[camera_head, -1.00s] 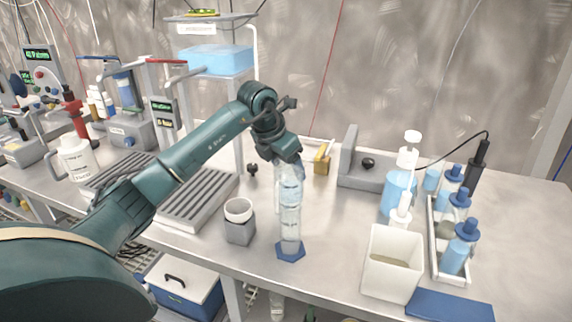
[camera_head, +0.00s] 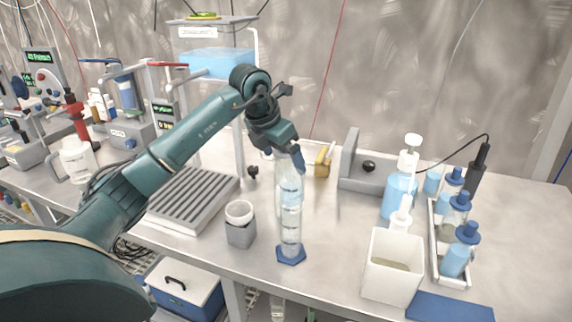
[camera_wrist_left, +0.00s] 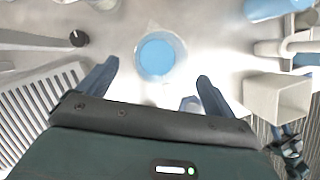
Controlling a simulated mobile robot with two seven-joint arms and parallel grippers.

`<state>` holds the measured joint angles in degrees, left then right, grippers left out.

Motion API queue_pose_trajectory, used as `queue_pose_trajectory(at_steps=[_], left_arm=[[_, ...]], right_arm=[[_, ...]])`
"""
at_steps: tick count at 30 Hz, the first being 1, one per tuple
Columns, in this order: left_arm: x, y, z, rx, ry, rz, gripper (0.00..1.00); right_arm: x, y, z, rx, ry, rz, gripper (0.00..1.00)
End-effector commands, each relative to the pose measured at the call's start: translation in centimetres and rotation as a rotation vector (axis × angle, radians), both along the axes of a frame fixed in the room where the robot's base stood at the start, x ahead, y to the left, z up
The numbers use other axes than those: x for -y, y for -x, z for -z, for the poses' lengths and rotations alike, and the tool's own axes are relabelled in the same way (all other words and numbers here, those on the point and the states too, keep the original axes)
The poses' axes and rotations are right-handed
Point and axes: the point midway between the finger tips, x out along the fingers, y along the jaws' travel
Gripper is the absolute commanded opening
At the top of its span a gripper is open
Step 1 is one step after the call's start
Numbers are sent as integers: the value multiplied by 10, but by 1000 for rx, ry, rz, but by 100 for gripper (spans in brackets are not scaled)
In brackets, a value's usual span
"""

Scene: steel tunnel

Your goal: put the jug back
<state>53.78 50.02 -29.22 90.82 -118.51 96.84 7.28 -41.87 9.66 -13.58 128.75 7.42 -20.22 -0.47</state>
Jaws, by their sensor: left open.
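A clear vessel with blue liquid (camera_wrist_left: 162,56), which looks like the jug, stands upright on the bench. In the head view the clear vessel (camera_head: 290,179) shows partly behind a tall clear cylinder with a blue hexagonal foot (camera_head: 291,232). My left gripper (camera_head: 292,158) is open above the vessel. In the left wrist view its fingers (camera_wrist_left: 156,82) are spread wide with nothing between them, the vessel ahead of them. A white handled jug (camera_head: 77,160) stands far left. A dark part low at the right of the wrist view may be my right gripper (camera_wrist_left: 288,145).
A grey-white cup on a block (camera_head: 240,224) stands left of the cylinder, near a ribbed grey tray (camera_head: 190,200). At right are a white bin (camera_head: 392,268), a blue-capped bottle rack (camera_head: 437,262) and a pump bottle (camera_head: 398,190). A grey stand (camera_head: 352,165) is behind.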

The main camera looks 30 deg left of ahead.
Motion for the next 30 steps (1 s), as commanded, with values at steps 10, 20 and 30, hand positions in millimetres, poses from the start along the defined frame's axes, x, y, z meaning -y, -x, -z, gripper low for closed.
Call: queue_pose_trajectory(at_steps=[10, 20, 30], left_arm=[[-6, 24, -61, 2, -1, -1, 91], [-7, 29, -71, -1, 0, 0, 91], [-7, 29, -71, -1, 0, 0, 91]], right_arm=[[-2, -2, 2, -13, -2, -6, 37], [-3, -2, 1, -13, -2, -7, 37], [-3, -2, 2, -15, -1, -7, 37]])
